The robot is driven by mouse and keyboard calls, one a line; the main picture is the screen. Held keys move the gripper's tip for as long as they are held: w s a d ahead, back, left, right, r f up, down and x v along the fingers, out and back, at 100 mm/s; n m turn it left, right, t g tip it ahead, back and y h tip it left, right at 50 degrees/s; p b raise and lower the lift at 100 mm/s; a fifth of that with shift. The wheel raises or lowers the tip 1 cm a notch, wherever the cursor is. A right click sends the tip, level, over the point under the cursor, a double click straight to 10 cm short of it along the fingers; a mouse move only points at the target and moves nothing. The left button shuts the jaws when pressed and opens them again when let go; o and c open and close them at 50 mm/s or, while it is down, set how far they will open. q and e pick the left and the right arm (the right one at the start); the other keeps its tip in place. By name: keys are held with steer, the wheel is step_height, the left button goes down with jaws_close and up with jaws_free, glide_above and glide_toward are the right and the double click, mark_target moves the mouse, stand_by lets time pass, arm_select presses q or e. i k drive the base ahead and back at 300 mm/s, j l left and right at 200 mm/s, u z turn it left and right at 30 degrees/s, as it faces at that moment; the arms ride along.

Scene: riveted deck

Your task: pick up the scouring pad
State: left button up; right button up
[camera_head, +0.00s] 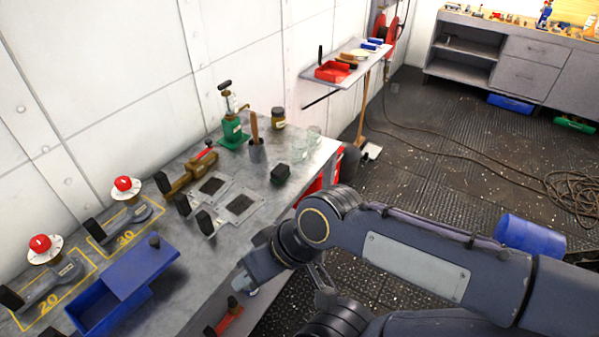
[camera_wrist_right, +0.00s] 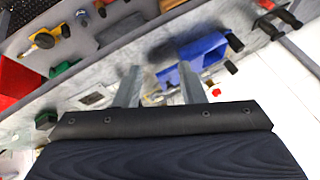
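A small dark green block (camera_head: 280,173), which looks like the scouring pad, lies on the grey workbench (camera_head: 225,265) near its right end, beside two glass jars. A dark green block (camera_wrist_right: 46,120) at the left of the right wrist view seems to be the same one. My right gripper (camera_head: 243,285) is over the bench's front edge, nearer to me than the block and apart from it. In the wrist view its two fingers (camera_wrist_right: 160,88) stand apart with nothing between them. My left gripper is not in view.
A blue box (camera_head: 95,305) with a tilted lid stands left of my right gripper. Metal plates with dark squares (camera_head: 240,204), a green bottle-like pump (camera_head: 233,132), glass jars (camera_head: 301,146) and a brown jar (camera_head: 278,118) are around the block. A wall shelf (camera_head: 345,58) is beyond.

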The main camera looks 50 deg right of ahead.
mark_target(278, 175)
steer(key=z, duration=1.6)
steer(key=i+l, duration=0.45)
steer(key=i+l+u, duration=0.1)
steer(key=i+l, duration=0.3)
steer(key=l, duration=0.15)
steer(key=i+l+u, duration=0.1)
steer(key=i+l, duration=0.35)
steer(key=l, duration=0.1)
